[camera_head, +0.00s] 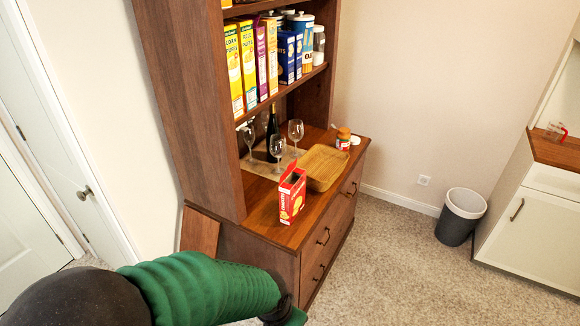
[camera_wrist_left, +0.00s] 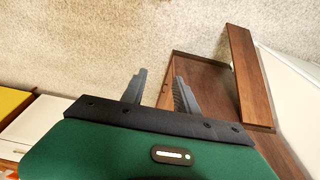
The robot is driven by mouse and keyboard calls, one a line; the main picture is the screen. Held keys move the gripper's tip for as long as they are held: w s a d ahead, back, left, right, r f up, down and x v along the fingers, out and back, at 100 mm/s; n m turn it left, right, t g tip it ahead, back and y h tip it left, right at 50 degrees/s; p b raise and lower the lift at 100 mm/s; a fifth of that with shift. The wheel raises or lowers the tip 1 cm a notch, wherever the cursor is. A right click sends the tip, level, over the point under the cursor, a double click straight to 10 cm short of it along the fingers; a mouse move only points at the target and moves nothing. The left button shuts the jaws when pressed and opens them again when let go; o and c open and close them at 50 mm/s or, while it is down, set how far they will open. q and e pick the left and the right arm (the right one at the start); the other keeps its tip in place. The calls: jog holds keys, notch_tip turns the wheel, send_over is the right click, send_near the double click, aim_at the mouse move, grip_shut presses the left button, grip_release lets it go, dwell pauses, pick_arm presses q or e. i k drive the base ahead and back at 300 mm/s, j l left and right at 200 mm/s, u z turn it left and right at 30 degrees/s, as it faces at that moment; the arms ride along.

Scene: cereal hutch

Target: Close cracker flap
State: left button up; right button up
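The red cracker box (camera_head: 291,199) stands upright on the hutch counter, near its front edge. Its top looks open, with a red flap (camera_head: 287,171) standing up at the back left. My left arm comes in from the bottom left, low in front of the hutch and well short of the box. My left gripper shows in the wrist view (camera_wrist_left: 158,90) with its two fingers apart and nothing between them. The box does not show clearly in the wrist view. My right gripper is out of view.
On the counter (camera_head: 258,207) are a wooden tray (camera_head: 324,165), wine glasses (camera_head: 277,146), a dark bottle (camera_head: 272,134) and a jar (camera_head: 343,138). Cereal boxes (camera_head: 234,70) fill the shelf above. A bin (camera_head: 461,215) stands on open carpet at the right.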

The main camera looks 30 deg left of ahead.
aim_at(291, 166)
jog(key=i+u, duration=0.1)
jog(key=u, duration=1.1)
